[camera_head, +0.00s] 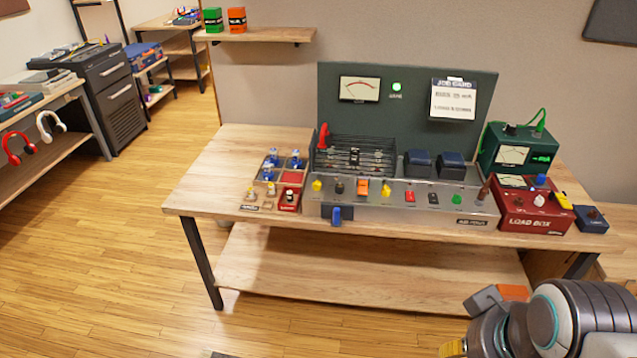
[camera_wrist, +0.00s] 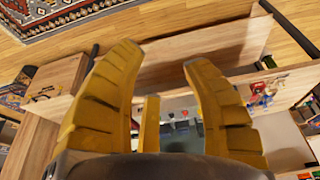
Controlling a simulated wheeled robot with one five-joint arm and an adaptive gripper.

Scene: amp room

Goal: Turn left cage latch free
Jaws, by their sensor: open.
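The wire cage (camera_head: 384,158) is dark and stands on the amp chassis (camera_head: 400,200), in front of a dark green upright panel (camera_head: 430,90). A red upright lever (camera_head: 323,136) sits at the cage's left end and looks like the left latch. It stands upright; its catch is too small to make out. My gripper (camera_wrist: 160,68) shows in the wrist view with its yellow fingers spread apart and nothing between them. In the head view my arm is at the lower right, in front of the bench and well away from the cage. I cannot pick out the latch in the wrist view.
The wooden bench (camera_head: 225,160) has a clear left part. A tray (camera_head: 288,178) of tubes stands left of the chassis. A red load box (camera_head: 535,212) and a green meter box (camera_head: 517,150) stand on the right. A blue handle (camera_head: 337,215) hangs in front. The left floor is open.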

